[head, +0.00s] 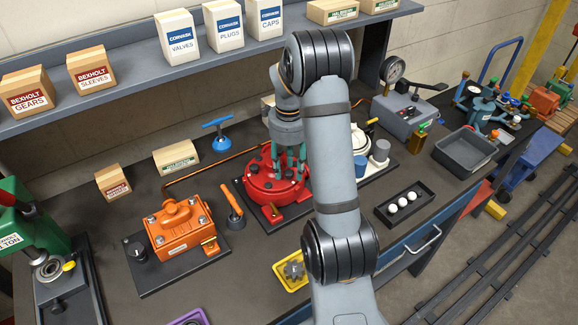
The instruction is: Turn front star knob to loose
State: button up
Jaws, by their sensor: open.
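A round red housing (262,188) with several dark knobs or bolts around its top stands on a dark plate in the middle of the bench. My gripper (289,170) points down over the right part of this housing, with its greenish fingers apart. The fingertips are close to the housing's top; I cannot tell whether they touch it. No single front star knob can be made out for certain, as the parts on the housing are small and my arm hides its right side.
A yellow tray (282,283) with a grey toothed part lies in front. A black tray (421,204) with white balls and a grey bin (465,152) are to the right. A shelf (120,60) with boxes runs behind.

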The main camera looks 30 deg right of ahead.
jog(key=shift+c, duration=1.1)
jog(key=c, duration=0.8)
